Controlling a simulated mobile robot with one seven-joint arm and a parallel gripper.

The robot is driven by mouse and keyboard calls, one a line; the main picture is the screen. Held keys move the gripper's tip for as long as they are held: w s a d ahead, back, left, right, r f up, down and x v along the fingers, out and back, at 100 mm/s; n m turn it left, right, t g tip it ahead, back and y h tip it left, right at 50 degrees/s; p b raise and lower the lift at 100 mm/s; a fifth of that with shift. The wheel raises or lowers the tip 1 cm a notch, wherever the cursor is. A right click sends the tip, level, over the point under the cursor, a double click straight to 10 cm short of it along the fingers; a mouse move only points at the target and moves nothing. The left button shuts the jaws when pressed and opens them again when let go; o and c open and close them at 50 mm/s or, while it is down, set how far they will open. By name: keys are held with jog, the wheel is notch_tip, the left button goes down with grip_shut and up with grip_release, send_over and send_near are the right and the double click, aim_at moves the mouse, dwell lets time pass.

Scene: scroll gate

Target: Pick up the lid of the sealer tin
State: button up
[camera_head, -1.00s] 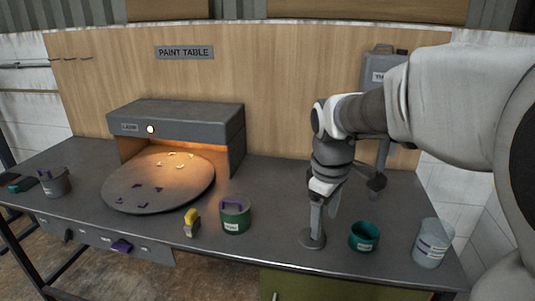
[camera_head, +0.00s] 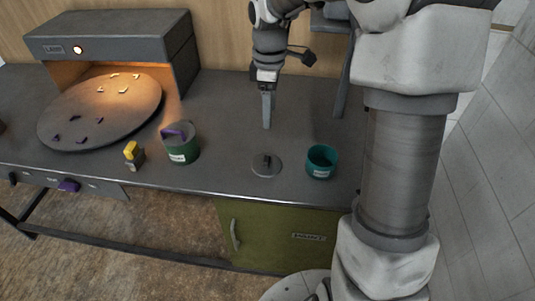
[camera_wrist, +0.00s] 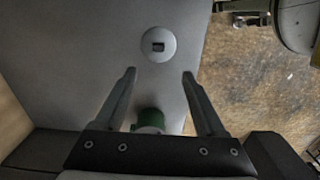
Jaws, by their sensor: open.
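A grey round lid (camera_head: 267,165) with a small dark raised knob lies flat on the grey table. It also shows in the wrist view (camera_wrist: 158,44), ahead of the fingertips. A teal open tin (camera_head: 321,161) with a white label stands just right of it; I cannot read whether it is the sealer tin. My gripper (camera_head: 267,127) points down above the table, appearing behind the lid in the head view and apart from it. In the wrist view my gripper (camera_wrist: 158,75) is open, with nothing held between its fingers.
A green tin (camera_head: 180,150) with a purple item on top stands left of the lid. A yellow-topped small object (camera_head: 133,155) is beside it. A round turntable (camera_head: 100,115) sits under a lit grey hood (camera_head: 120,38). The table's front edge runs close to the lid.

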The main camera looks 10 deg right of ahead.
jog(key=b, duration=0.1)
send_over(268, 159)
jog(key=f, duration=1.2)
jog(key=shift+w+d+f, duration=0.2)
jog(key=shift+f, duration=0.05)
jog(key=shift+s+a+f, duration=0.15)
jog(key=shift+f, duration=2.5)
grip_shut()
